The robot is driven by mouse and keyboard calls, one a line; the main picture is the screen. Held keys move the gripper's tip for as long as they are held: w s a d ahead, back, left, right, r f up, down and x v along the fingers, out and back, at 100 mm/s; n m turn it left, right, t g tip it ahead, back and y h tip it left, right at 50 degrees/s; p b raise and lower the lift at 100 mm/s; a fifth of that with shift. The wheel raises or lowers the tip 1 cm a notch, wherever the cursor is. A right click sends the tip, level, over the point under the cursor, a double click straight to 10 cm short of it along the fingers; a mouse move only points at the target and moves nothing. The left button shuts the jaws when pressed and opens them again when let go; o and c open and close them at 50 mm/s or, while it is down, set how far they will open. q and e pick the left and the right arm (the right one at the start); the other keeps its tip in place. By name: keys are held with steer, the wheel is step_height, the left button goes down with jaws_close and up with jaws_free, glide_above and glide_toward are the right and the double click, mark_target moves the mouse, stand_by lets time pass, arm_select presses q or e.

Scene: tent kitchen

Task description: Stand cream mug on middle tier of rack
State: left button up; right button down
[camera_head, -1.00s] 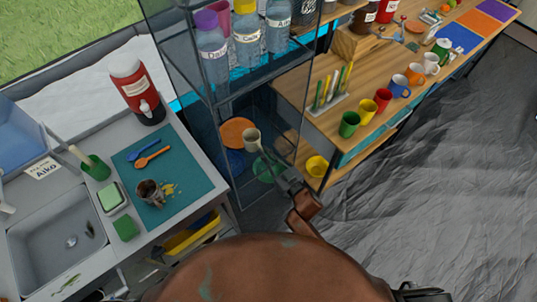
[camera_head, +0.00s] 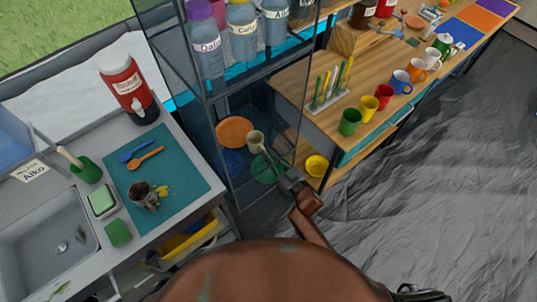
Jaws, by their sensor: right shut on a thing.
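The cream mug (camera_head: 256,141) is in the head view, inside or just in front of the rack (camera_head: 207,100), below the tier with the bottles. My right gripper (camera_head: 268,160) is shut on it from the lower right. The mug looks somewhat tilted. An orange disc (camera_head: 235,131), a blue disc (camera_head: 231,161) and a green disc (camera_head: 264,170) show at or below the mug's level. I cannot tell whether the mug touches a tier. My left gripper is not in view.
Labelled bottles (camera_head: 243,30) fill the tier above. A yellow cup (camera_head: 316,165) stands low, right of the rack. Several coloured mugs line the wooden counter (camera_head: 300,88). The sink counter (camera_head: 195,150) is on the left, with a red jug (camera_head: 124,80).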

steer(key=shift+f, duration=0.1)
steer(key=c, duration=2.1)
jaws_free()
